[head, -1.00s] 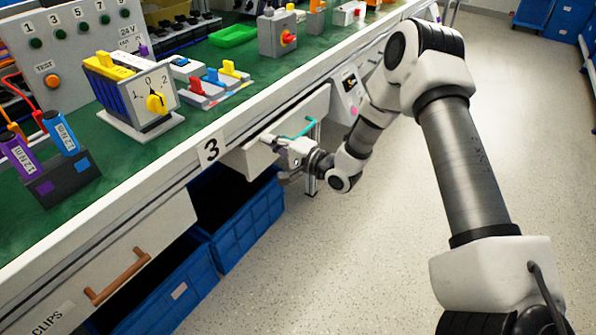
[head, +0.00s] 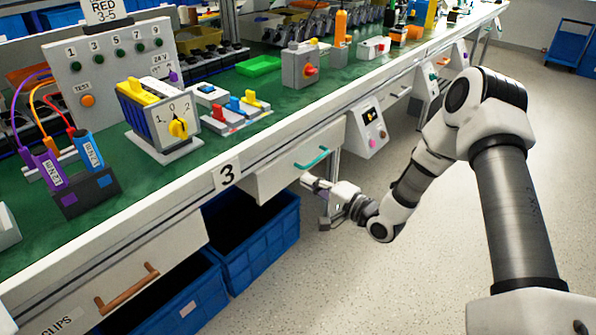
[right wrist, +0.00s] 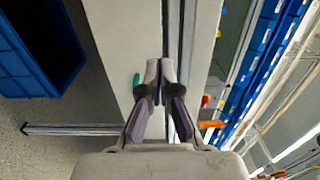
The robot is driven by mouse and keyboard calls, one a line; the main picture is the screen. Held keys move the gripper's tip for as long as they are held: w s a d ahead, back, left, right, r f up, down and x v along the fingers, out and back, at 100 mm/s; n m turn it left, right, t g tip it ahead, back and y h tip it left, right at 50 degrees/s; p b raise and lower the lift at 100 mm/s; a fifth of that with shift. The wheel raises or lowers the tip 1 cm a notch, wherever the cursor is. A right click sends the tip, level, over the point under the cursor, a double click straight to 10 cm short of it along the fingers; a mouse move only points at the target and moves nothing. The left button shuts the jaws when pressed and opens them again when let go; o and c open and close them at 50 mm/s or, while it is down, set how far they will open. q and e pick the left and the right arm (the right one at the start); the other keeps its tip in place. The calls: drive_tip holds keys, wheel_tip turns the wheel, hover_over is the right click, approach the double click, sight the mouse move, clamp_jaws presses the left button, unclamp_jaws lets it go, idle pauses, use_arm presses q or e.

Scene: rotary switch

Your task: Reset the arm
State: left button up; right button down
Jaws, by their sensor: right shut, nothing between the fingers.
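The rotary switch (head: 160,120) is a box with a yellow top and a white face marked 1, 0 and 2. Its yellow knob (head: 178,128) sits on that face. It stands on the green bench top at the left of the head view. My right gripper (head: 308,182) is in front of the bench's edge, below the bench top and well apart from the switch. It is shut and empty, and its closed fingers also show in the right wrist view (right wrist: 154,75). My left gripper is not in view.
A drawer with a teal handle (head: 311,158) is just behind my right gripper. Blue bins (head: 255,250) stand under the bench. A drawer with a brown handle (head: 128,288) is at lower left. A panel with a test button (head: 110,75) stands behind the switch.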

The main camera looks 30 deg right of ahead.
drive_tip(key=v, duration=0.5)
drive_tip(key=s+a+f+n+g+h, duration=0.1)
drive_tip(key=s+a+f+n+g, duration=0.1)
drive_tip(key=s+a+f+g, duration=0.6)
drive_tip(key=s+a+f+n+g, duration=0.1)
drive_tip(key=s+a+f+n, duration=0.35)
drive_tip(key=f, duration=0.75)
drive_tip(key=s+f+n+g+h, duration=0.2)
drive_tip(key=s+f+g+h, duration=0.15)
drive_tip(key=s, duration=0.65)
drive_tip(key=s+d+n+g+h, duration=0.2)
drive_tip(key=s+d+n+g, duration=0.15)
drive_tip(key=s, duration=0.45)
wheel_tip(320, 180, up, 21)
drive_tip(key=n+p, duration=0.1)
drive_tip(key=p, duration=2.1)
drive_tip(key=shift+a+f+g, duration=0.2)
drive_tip(key=shift+a+g, duration=0.05)
drive_tip(key=shift+g, duration=0.05)
drive_tip(key=shift+w, duration=0.15)
